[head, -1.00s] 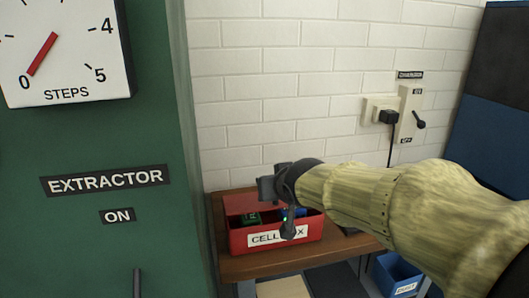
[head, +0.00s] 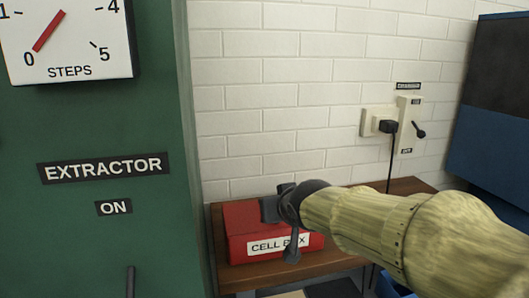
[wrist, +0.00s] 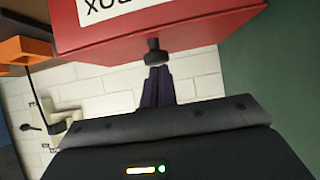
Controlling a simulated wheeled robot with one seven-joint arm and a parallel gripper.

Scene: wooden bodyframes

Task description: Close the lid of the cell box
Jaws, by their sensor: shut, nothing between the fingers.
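The red cell box (head: 245,249) stands on the wooden shelf, its white "CELL BOX" label facing me. Its red lid (head: 240,214) lies down over the top in the head view, and nothing of the inside shows. I cannot tell whether it is fully seated at the edge behind my gripper. My gripper (head: 272,207) is shut and empty, at the right part of the lid, and seems to touch or nearly touch it. In the wrist view the box (wrist: 190,38) shows inverted, with my gripper (wrist: 154,58) at its edge.
The green extractor panel (head: 90,225) stands close on the left. The wooden shelf (head: 225,277) has bare room to the right of the box. Behind are a white brick wall (head: 290,80) and a switch with a plugged cable (head: 388,127). A blue bin (head: 388,284) is below right.

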